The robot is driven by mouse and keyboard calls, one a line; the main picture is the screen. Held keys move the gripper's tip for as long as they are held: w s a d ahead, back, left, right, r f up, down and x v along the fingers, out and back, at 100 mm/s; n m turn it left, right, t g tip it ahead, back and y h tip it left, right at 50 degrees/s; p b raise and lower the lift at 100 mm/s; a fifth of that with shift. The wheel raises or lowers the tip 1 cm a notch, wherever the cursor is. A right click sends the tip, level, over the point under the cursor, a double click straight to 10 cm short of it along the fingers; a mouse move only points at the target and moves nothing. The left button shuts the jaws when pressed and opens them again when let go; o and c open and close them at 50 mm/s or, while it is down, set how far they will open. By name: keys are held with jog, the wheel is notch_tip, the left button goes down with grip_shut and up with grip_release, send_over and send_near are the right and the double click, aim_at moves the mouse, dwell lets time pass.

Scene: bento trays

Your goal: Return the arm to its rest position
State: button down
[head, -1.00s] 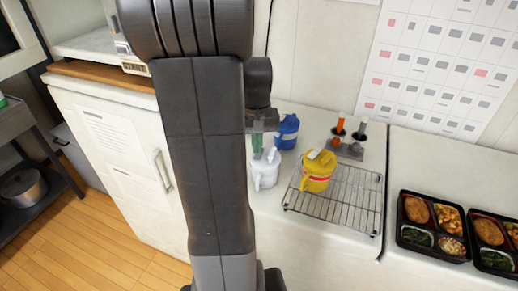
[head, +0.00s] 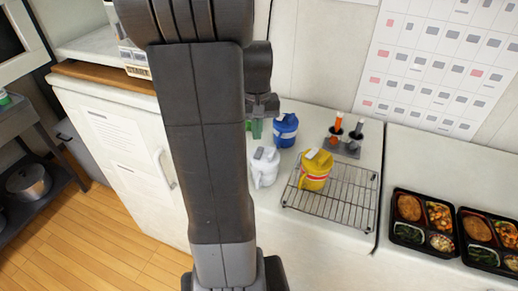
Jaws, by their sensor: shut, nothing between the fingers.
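My dark arm stands upright through the middle of the head view and hides part of the counter behind it. My gripper (head: 262,106) shows small at the arm's right edge, above the counter. It is shut and empty, pointing down. Below it, a white jug (head: 264,168) stands on the counter beside my arm. A green thing (head: 256,128) shows just under the gripper, partly hidden, and I cannot tell its full shape. A blue jug (head: 286,131) stands to the right of it.
A yellow jug (head: 316,170) stands on a wire rack (head: 345,207). Behind it is a grey holder (head: 345,147) with orange and grey handles. Filled bento trays (head: 396,238) (head: 463,252) lie at the right. A pot (head: 29,183) sits on a shelf at the left.

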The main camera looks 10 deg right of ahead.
aim_at(257, 157)
jog(key=shift+f, duration=0.1)
notch_tip(257, 157, down, 7)
jog(key=b, duration=0.5)
jog(key=shift+b, duration=0.4)
jog(key=shift+r, duration=0.2)
